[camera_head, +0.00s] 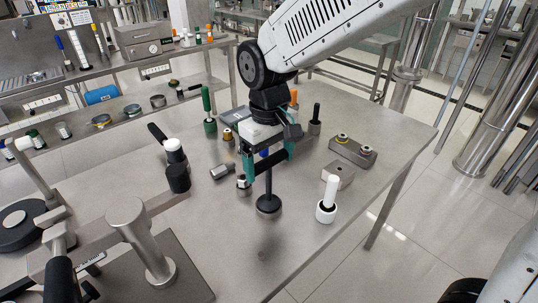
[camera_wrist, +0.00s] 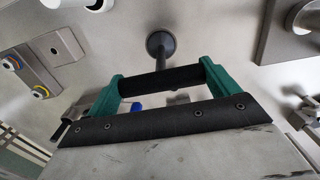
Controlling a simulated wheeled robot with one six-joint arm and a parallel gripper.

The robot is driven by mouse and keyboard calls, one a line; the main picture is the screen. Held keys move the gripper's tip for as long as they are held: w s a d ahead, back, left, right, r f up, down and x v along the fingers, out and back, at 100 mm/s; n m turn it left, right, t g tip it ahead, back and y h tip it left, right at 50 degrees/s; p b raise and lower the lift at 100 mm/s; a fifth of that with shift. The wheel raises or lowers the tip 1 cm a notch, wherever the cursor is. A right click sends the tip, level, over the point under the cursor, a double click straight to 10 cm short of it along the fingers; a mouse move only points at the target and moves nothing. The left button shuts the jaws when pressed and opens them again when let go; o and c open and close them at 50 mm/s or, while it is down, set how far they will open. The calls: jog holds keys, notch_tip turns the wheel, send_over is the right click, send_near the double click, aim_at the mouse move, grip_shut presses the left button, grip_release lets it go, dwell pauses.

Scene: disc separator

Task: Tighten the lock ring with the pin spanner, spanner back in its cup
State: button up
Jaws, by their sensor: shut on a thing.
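My gripper (camera_head: 268,168) has teal fingers and is shut on the black crossbar of a dark T-shaped tool, which I take to be the pin spanner (camera_head: 268,188). Its thin stem hangs down, close to upright, to a round dark foot. The foot seems to hang above the steel table, with a soft shadow below it. In the wrist view the crossbar (camera_wrist: 160,80) lies between both fingers, with the round foot beyond it. I cannot make out the lock ring for sure. I cannot tell which cup is the spanner's.
A white cup with a white handle (camera_head: 327,200) stands to the right. A green-handled tool (camera_head: 208,112) and a black cup (camera_head: 178,178) stand left. A metal block (camera_head: 338,175) and a ringed plate (camera_head: 352,152) lie right. A metal post (camera_head: 145,245) rises front left. The table's front middle is clear.

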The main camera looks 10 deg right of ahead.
jog(key=shift+f, duration=0.1)
jog(key=o, duration=1.6)
jog(key=shift+f, duration=0.1)
notch_tip(320, 180, up, 12)
jog(key=s+d+f+m, duration=0.1)
jog(key=s+d+m, duration=0.1)
jog(key=s+d, duration=0.4)
jog(key=s+d+f+m+t, duration=0.1)
jog(key=s+d+f+m, duration=0.1)
jog(key=s+d, duration=0.5)
jog(key=s+d+f+m, duration=0.1)
jog(key=s+d+m, duration=0.1)
jog(key=s+d, duration=0.4)
jog(key=shift+s+d+f+m+t, duration=0.1)
jog(key=shift+d+f+m+t, duration=0.1)
jog(key=shift+d, duration=0.2)
jog(key=shift+s+d+f+m+t, duration=0.1)
jog(key=shift+d+m, duration=0.1)
jog(key=shift+d, duration=0.15)
